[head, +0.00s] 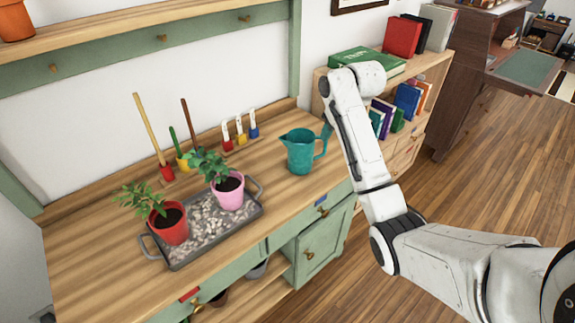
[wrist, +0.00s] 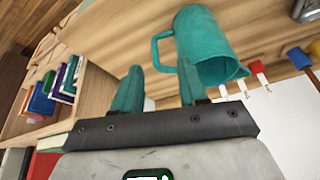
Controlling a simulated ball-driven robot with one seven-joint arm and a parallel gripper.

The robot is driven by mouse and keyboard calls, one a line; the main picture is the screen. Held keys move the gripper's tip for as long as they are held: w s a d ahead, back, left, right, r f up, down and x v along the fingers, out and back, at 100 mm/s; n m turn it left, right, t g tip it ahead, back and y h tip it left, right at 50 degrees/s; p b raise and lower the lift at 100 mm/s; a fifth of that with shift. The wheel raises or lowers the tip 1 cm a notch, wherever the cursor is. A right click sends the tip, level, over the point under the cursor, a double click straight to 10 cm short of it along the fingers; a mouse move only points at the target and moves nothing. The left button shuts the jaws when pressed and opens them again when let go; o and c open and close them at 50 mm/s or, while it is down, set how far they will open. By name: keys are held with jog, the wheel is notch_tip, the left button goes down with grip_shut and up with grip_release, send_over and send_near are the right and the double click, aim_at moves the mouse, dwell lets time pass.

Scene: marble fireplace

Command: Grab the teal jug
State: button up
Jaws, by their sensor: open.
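The teal jug (head: 300,151) stands upright on the wooden bench top, near its right end, with its handle towards the right and my arm. In the wrist view the jug (wrist: 208,42) shows at upper right, its handle on its left side. My gripper (wrist: 158,85) shows two teal fingers apart with nothing between them. The right finger overlaps the view of the jug's lower left edge; I cannot tell whether they touch. In the head view my gripper is mostly hidden behind my arm, close to the jug's handle side.
A grey tray (head: 177,264) with a red pot (head: 170,228) and a pink pot (head: 228,194) of plants stands left of the jug. Small hand tools (head: 240,133) stand behind. A bookshelf (head: 434,62) with books adjoins on the right.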

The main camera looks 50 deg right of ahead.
jog(key=x, duration=0.6)
jog(key=d+x, duration=0.1)
jog(key=x, duration=0.3)
jog(key=shift+r+b, duration=0.1)
jog(key=shift+b, duration=0.25)
jog(key=shift+c, duration=0.2)
grip_shut()
